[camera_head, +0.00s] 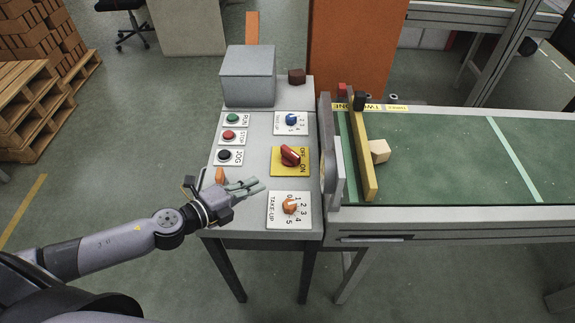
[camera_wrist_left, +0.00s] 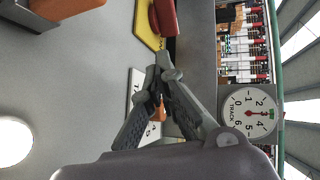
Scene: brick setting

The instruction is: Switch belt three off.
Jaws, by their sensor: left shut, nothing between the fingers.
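A red rotary knob (camera_head: 290,156) sits on a yellow plate (camera_head: 275,168) marked OFF and ON, on the grey control console (camera_head: 250,211). The knob lies slanted; I cannot tell surely which word it points to. My left gripper (camera_head: 262,184) is shut and empty above the console, lower left of the yellow plate and left of the orange TAKE-UP knob (camera_head: 290,206). In the left wrist view the shut fingertips (camera_wrist_left: 160,75) appear just below the red knob (camera_wrist_left: 164,17) and yellow plate (camera_wrist_left: 146,27), with a gap between. My right gripper is out of view.
Green RUN (camera_head: 232,118), red STOP (camera_head: 229,135) and black JOG (camera_head: 225,155) buttons line the console's left side. A blue knob (camera_head: 291,119) is above the yellow plate. A grey box (camera_head: 248,75) stands behind. The green conveyor belt (camera_head: 440,150) lies right, carrying a wooden block (camera_head: 379,151).

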